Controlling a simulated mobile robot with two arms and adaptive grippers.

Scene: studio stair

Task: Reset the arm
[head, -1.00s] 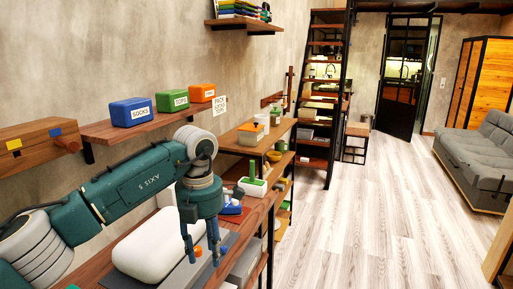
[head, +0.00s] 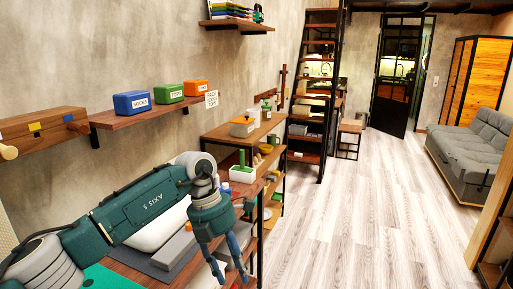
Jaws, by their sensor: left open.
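My left arm comes in from the lower left in the head view. Its gripper (head: 231,262) points downward with its fingers apart and nothing between them. It hangs by the front edge of the wooden workbench (head: 133,270). A rounded white object (head: 160,228) lies behind the arm, partly hidden by it. A grey block (head: 173,250) lies on a dark mat beside the gripper. My right gripper is not in view.
A wall shelf holds a blue box (head: 132,103), a green box (head: 169,93) and an orange box (head: 196,88). A white holder with a green handle (head: 242,172) stands beyond the gripper. The wooden floor (head: 345,230) at right is clear.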

